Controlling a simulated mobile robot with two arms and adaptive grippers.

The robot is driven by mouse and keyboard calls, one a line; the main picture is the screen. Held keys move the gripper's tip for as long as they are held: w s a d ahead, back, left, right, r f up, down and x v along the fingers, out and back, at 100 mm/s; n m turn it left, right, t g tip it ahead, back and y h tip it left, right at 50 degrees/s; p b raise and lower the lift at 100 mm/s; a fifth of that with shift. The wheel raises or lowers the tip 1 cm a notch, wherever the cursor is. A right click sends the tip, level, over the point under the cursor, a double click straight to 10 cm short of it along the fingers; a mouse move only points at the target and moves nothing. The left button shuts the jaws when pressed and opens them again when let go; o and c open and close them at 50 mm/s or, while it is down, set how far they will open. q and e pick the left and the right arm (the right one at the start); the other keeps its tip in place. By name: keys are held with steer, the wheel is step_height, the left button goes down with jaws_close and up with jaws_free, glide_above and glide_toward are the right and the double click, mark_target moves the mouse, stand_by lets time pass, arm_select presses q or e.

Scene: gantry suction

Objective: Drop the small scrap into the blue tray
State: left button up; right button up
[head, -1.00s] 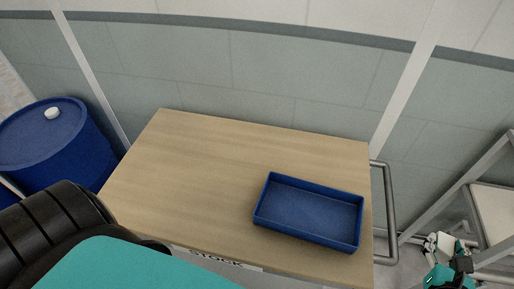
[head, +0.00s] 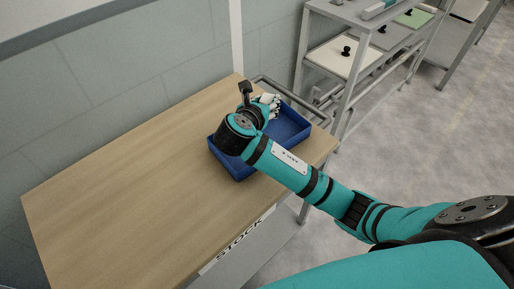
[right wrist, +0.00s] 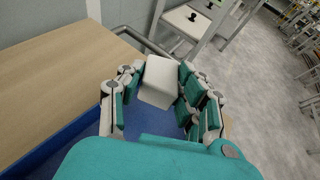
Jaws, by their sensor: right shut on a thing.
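The blue tray (head: 292,122) sits on the right end of the wooden table (head: 120,185) in the head view. My right arm reaches over it. My right gripper (head: 270,101) is over the tray's far part. In the right wrist view the right gripper (right wrist: 155,85) is shut on a pale, block-shaped scrap (right wrist: 160,80), held between its fingers. The blue tray (right wrist: 60,150) shows below and to the left in that view. In the head view the scrap is hard to tell from the pale fingers. My left gripper is not in view.
A grey shelf rack (head: 345,60) with black-knobbed panels stands beyond the table's right end. A metal rail (head: 290,92) runs along that end. The left and middle of the tabletop are bare. A grey wall is behind the table.

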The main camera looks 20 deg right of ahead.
steer(key=shift+w+d+r+m+g+h, duration=0.2)
steer(key=shift+w+m+g+h, duration=0.25)
steer(key=shift+m, duration=0.25)
step_height(320, 180, down, 6)
steer(key=shift+f+b, duration=0.2)
steer(key=shift+b, duration=0.4)
step_height(320, 180, down, 3)
steer(key=shift+f, duration=0.1)
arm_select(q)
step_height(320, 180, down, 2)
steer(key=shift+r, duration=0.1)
arm_select(e)
steer(key=o, duration=0.9)
steer(key=shift+f, duration=0.1)
steer(key=shift+c, duration=0.2)
steer(key=shift+a, duration=0.1)
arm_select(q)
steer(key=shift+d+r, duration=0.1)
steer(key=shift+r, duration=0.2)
arm_select(e)
steer(key=v, duration=1.2)
